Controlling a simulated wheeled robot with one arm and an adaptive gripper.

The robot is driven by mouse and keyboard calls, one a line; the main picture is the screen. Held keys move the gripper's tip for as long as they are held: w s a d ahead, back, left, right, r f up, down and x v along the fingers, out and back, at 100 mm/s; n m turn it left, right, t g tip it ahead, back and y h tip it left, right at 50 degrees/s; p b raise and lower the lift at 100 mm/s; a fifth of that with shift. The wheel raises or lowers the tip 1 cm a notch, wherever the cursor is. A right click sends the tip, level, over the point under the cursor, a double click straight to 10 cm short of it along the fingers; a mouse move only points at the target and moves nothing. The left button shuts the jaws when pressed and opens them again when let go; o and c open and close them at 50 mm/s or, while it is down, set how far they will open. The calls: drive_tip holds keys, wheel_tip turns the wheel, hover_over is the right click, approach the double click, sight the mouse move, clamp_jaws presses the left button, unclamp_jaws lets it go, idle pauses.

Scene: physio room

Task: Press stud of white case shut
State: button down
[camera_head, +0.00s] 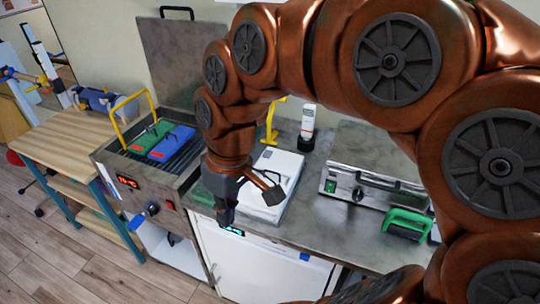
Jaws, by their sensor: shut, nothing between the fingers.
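I cannot tell whether the lid is fully closed. My gripper (227,220) points down at the case's front left, by the counter's front edge. Its dark fingers are shut and empty. I cannot tell whether they touch the case. The gripper and wrist cover part of the case, and the stud cannot be made out.
A heated bath (185,170) with green and blue packs and a yellow handle stands to the left. A metal case (340,183) and a green-handled tool (409,222) sit to the right. A white bottle (308,128) stands behind. Bare counter (325,235) lies in front of the metal case.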

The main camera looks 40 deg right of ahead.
drive_tip(key=w+d+r+n+t+y+b, duration=0.1)
drive_tip(key=w+d+n+t+y+b, duration=0.1)
drive_tip(key=w+d+b, duration=0.45)
drive_tip(key=w+d+n+t+y+b, duration=0.15)
drive_tip(key=w+d, duration=0.25)
drive_tip(key=w, duration=0.6)
drive_tip(key=w+d+f+t+b, duration=0.1)
drive_tip(key=d+f+b, duration=0.1)
drive_tip(key=d, duration=0.6)
drive_tip(key=w+d+f+t+b, duration=0.1)
drive_tip(key=d+f+t+b, duration=0.1)
drive_tip(key=d, duration=0.6)
drive_tip(key=w+d+f+m+t+b, duration=0.1)
drive_tip(key=d+f+b, duration=0.1)
drive_tip(key=d, duration=0.6)
drive_tip(key=shift+w+f+h+b, duration=0.35)
drive_tip(key=shift+w+f+h, duration=0.1)
drive_tip(key=shift+f, duration=0.35)
drive_tip(key=shift+a, duration=0.1)
drive_tip(key=p, duration=0.2)
hover_over(264, 153)
drive_tip(key=s+d, duration=0.2)
drive_tip(key=f, duration=0.7)
drive_tip(key=shift+s+a, duration=0.15)
drive_tip(key=shift+a, duration=0.1)
wheel_tip(264, 153, down, 3)
drive_tip(key=shift+r, duration=0.1)
drive_tip(key=shift+f, duration=0.65)
